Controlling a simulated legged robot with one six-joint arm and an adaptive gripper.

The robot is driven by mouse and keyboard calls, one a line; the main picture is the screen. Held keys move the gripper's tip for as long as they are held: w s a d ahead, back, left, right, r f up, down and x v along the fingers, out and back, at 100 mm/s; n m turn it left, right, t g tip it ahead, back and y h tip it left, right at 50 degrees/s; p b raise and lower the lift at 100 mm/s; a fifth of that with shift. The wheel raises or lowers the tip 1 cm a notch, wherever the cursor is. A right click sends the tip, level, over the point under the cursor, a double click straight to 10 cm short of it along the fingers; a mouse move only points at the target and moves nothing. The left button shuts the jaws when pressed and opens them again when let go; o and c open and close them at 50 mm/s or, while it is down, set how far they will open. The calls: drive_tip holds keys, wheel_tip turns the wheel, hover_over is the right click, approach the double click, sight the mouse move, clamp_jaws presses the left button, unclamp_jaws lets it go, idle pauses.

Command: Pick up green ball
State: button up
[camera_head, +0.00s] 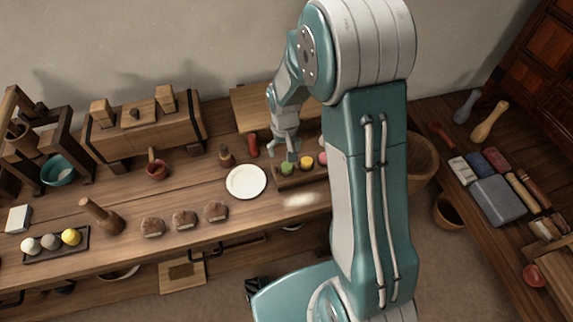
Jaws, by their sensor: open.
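The green ball (287,168) sits at the left end of a small dark wooden tray (300,180) on the long table. A yellow ball (307,162) and a pink ball (323,158), partly cut off by my arm, sit in the same tray to its right. My gripper (292,157) is open and points down, just above the green ball in the picture. I cannot tell whether the fingers touch the ball.
A white plate (246,181) lies left of the tray, and a red cylinder (253,145) stands behind it. Brown loaf-like lumps (184,219) and another tray (56,244) of balls are farther left. My arm hides the table's right end.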

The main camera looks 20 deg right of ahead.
sight(287, 165)
drive_tip(key=f, duration=0.7)
drive_tip(key=shift+w+d+f, duration=0.2)
drive_tip(key=shift+d+f, duration=0.15)
drive_tip(key=c, duration=0.9)
